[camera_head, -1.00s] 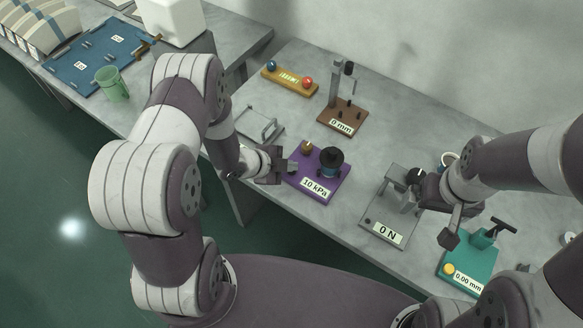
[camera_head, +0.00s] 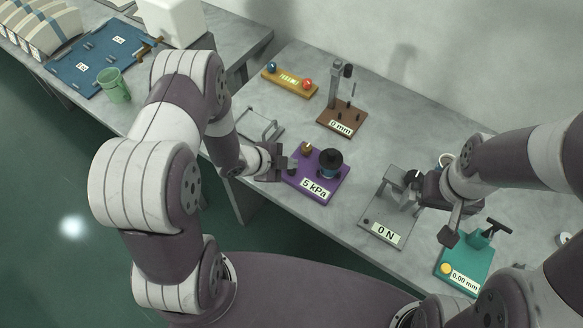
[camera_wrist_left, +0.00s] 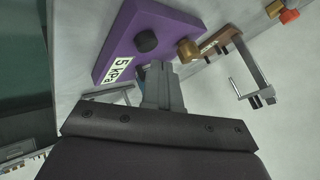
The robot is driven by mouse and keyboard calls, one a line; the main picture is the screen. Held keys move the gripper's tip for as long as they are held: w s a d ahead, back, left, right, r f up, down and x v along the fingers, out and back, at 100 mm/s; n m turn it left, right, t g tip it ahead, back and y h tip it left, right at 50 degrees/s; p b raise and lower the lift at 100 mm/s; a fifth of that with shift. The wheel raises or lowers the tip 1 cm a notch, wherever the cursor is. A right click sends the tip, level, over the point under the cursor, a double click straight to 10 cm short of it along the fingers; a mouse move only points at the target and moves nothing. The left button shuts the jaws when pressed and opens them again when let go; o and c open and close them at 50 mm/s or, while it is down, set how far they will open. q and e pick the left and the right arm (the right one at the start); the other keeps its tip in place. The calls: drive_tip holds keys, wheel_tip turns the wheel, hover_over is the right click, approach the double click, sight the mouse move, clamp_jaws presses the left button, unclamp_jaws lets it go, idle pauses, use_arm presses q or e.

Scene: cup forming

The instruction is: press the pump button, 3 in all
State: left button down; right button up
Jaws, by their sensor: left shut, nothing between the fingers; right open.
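The pump unit is a purple base (camera_head: 327,186) with a label reading 5 kPa (camera_head: 317,190). It carries a black-topped blue cylinder (camera_head: 330,160) and a small brass knob (camera_head: 306,148). In the left wrist view, the purple base (camera_wrist_left: 165,22), a black round knob (camera_wrist_left: 146,41) and the brass knob (camera_wrist_left: 188,51) lie beyond my fingertips. My left gripper (camera_head: 290,168) is shut and empty at the left edge of the base. Its closed fingers (camera_wrist_left: 156,72) partly hide something blue. Whether the fingers touch the unit cannot be told. My right gripper (camera_head: 436,212) is open over the right side.
A grey press labelled 0 N (camera_head: 377,231) stands right of the pump, close to my right gripper. A teal device (camera_head: 460,266) is farther right. A brown-based stand (camera_head: 342,119) and a yellow bar (camera_head: 289,81) are behind. A grey wire frame (camera_head: 262,126) lies left.

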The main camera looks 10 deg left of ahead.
sight(289, 172)
use_arm(q)
drive_tip(key=shift+r+p, duration=2.2)
drive_tip(key=shift+r, duration=0.4)
drive_tip(key=shift+f, duration=0.1)
